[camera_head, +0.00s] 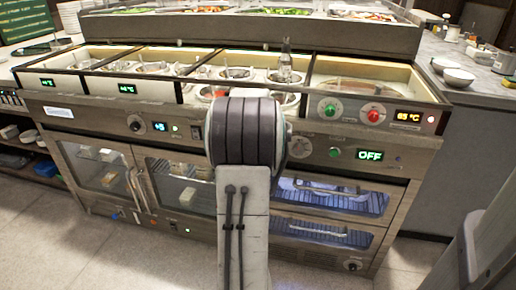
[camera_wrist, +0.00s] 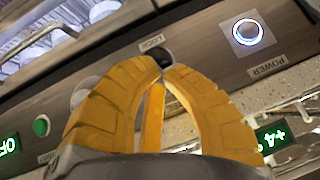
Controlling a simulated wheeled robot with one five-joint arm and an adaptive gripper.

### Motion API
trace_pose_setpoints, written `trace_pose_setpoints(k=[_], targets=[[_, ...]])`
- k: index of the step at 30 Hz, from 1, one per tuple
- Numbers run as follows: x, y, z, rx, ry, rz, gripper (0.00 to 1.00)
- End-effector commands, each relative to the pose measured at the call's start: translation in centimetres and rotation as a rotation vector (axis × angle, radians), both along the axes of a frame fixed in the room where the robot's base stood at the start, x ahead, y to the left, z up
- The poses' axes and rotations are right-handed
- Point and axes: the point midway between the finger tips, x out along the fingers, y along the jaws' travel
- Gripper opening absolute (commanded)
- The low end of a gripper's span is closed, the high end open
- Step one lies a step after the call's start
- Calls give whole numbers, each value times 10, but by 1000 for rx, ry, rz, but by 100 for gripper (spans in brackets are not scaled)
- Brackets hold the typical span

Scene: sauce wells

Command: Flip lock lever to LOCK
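The lock lever shows in the wrist view as a small dark knob (camera_wrist: 161,55) beside a small label (camera_wrist: 152,42) that seems to read LOCK, on the brown-grey panel. Nothing shows held between the fingers. The lever's exact position is hard to read. In the head view my arm hides both the gripper and the lever.
A round lit POWER button (camera_wrist: 248,32) sits right of the lever. A green button (camera_wrist: 41,126) is at left. In the head view the counter carries an OFF display (camera_head: 370,155), a red knob (camera_head: 373,113) and glass-fronted drawers (camera_head: 330,197). Floor is clear in front.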

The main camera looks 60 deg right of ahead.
Motion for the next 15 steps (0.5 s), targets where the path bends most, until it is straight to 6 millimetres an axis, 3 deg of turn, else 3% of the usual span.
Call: trace_pose_setpoints(k=[3, 15], targets=[[0, 2, -11, 1, -1, 1, 0], [-1, 4, -20, 1, -1, 1, 0]])
